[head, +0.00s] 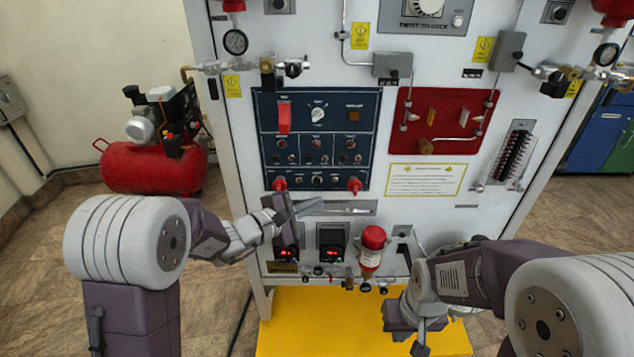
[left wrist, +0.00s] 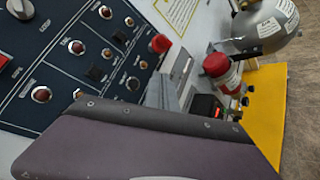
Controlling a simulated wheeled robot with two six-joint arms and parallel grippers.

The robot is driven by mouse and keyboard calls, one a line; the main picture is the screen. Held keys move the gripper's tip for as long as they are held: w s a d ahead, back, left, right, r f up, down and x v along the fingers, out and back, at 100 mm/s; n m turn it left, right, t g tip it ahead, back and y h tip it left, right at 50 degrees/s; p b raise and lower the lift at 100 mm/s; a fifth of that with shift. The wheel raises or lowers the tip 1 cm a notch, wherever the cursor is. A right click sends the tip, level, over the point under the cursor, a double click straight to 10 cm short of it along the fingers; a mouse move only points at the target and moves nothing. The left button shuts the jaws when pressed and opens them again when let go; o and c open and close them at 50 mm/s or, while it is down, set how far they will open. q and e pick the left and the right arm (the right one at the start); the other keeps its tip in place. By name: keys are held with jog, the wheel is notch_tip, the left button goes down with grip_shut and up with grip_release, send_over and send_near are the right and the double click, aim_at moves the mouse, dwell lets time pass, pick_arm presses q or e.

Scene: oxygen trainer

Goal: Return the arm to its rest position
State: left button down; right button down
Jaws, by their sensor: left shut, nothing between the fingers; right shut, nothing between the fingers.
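My left arm comes in from the left in the head view. Its gripper (head: 308,205) is shut and empty, in front of the trainer panel (head: 232,150), just below the dark blue switch panel (head: 316,103). I cannot tell whether the fingertips touch the panel face. In the left wrist view the purple gripper body (left wrist: 140,148) fills the lower part and hides what lies behind it. My right arm comes in from the right, bent low. Its gripper (head: 420,343) is shut and empty, pointing down over the yellow base plate (head: 290,325).
A red-capped cylinder (head: 372,248) and digital displays (head: 332,250) stand out on the panel's lower part, between my grippers. A red compressor (head: 155,170) stands on the floor at left. Blue and green cabinets (head: 600,135) are at far right. Floor at lower left is clear.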

pick_arm(q)
jog(key=s+a+f+m+g+y, duration=0.1)
jog(key=s+f+m+g, duration=0.35)
jog(key=s, duration=0.55)
jog(key=s+a+f+m+g+y, duration=0.15)
jog(key=s+f+m+g, duration=0.3)
jog(key=s, duration=0.45)
jog(key=s+a+f+m+g+y, duration=0.1)
jog(key=s+a+f+m+y, duration=0.25)
jog(key=a, duration=0.35)
jog(key=s+a+f+m+y, duration=0.3)
jog(key=a+y, duration=0.1)
jog(key=a, duration=0.3)
notch_tip(320, 180, up, 14)
jog(key=w+p, duration=0.1)
jog(key=p, duration=1.2)
jog(key=shift+a, duration=0.15)
